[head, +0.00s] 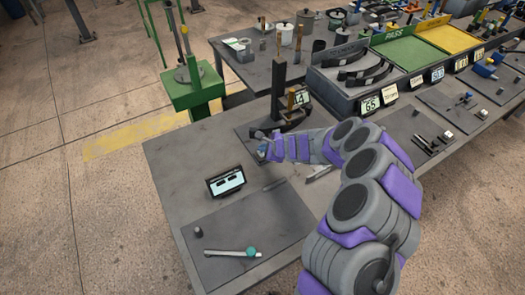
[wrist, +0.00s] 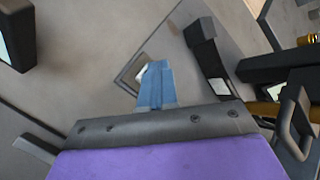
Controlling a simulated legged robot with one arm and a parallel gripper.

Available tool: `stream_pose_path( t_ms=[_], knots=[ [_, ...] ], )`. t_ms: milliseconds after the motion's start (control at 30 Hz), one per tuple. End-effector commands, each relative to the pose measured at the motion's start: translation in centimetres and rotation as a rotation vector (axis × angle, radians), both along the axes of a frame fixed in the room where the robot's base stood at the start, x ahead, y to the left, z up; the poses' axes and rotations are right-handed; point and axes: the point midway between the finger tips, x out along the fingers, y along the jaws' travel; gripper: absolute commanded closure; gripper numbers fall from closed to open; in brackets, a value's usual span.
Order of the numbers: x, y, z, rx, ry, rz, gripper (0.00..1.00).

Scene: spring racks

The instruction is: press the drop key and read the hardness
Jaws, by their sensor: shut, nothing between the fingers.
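My gripper (head: 262,150) is shut and empty, at the left foot of a black post stand (head: 278,92) in the head view. In the wrist view its blue fingers (wrist: 156,80) meet over a small pale key-like piece (wrist: 142,73) in a dark square frame. The fingertips partly cover this piece; I cannot tell whether they touch it or whether it is pressed. A black display box (head: 226,181) stands on the table nearer to me. Its lit screen shows two dark bars and no readable number.
A rack of curved springs (head: 362,75) marked 65 stands at right, by green and yellow trays. A green pedestal (head: 193,92) stands behind the table.

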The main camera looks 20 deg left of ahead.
Motion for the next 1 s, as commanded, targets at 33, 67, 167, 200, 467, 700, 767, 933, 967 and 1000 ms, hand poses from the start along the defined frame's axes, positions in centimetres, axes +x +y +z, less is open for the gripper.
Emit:
stream_pose_path(
  t_ms=[33,67,167,200,467,700,767,933,967,1000],
  knots=[
    [0.0,0.0,0.1,0.0,0.0,0.0,1.0],
    [0.0,0.0,0.2,0.0,0.0,0.0,1.0],
    [0.0,0.0,0.6,0.0,0.0,0.0,1.0],
    [0.0,0.0,0.8,0.0,0.0,0.0,1.0],
    [0.0,0.0,1.9,0.0,0.0,0.0,1.0],
    [0.0,0.0,1.8,0.0,0.0,0.0,1.0],
    [0.0,0.0,1.9,0.0,0.0,0.0,1.0],
    [0.0,0.0,2.9,0.0,0.0,0.0,1.0],
    [0.0,0.0,3.2,0.0,0.0,0.0,1.0],
    [0.0,0.0,3.6,0.0,-0.001,0.0,1.0]
  ],
)
